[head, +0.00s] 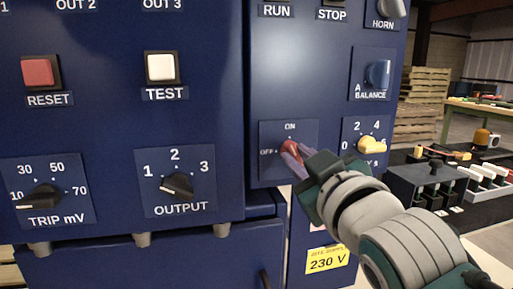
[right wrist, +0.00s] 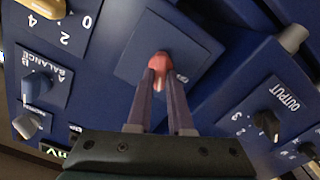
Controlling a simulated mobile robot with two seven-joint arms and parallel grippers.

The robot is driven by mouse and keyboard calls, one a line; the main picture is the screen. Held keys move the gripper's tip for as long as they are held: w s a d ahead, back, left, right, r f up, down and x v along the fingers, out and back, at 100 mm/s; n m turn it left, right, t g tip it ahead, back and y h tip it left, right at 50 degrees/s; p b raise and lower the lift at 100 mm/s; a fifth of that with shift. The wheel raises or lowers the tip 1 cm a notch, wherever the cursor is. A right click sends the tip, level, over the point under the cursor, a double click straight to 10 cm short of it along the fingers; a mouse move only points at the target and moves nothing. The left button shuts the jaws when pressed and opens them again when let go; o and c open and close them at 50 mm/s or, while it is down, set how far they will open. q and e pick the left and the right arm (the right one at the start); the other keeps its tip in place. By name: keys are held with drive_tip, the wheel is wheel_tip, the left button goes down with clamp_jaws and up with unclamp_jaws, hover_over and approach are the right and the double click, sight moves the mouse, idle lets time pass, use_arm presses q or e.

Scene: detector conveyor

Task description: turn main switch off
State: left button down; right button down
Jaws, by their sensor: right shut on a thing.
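The main switch is a red rotary knob (head: 288,146) on a blue plate (head: 270,172) marked ON at the top and OFF at the left. My right gripper (head: 294,155) reaches it from the lower right, with its fingertips on the knob. In the right wrist view, the red knob (right wrist: 160,64) sits between the two finger ends (right wrist: 160,82), which are shut on it. The fingers partly cover the knob, and I cannot tell for sure which mark it points to. My left gripper is in neither view.
A yellow knob (head: 372,145) is close to the right of my gripper. The BALANCE knob (head: 378,74) is above it, and the OUTPUT knob (head: 177,184) is to the left. A yellow 230 V label (head: 327,259) is below.

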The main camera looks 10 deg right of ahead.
drive_tip(key=n, duration=0.3)
drive_tip(key=shift+a+p, duration=0.1)
drive_tip(key=shift+p, duration=0.2)
drive_tip(key=n, duration=0.9)
drive_tip(key=shift+f+n, duration=0.2)
drive_tip(key=shift+n, duration=0.1)
drive_tip(key=c, duration=0.8)
unclamp_jaws()
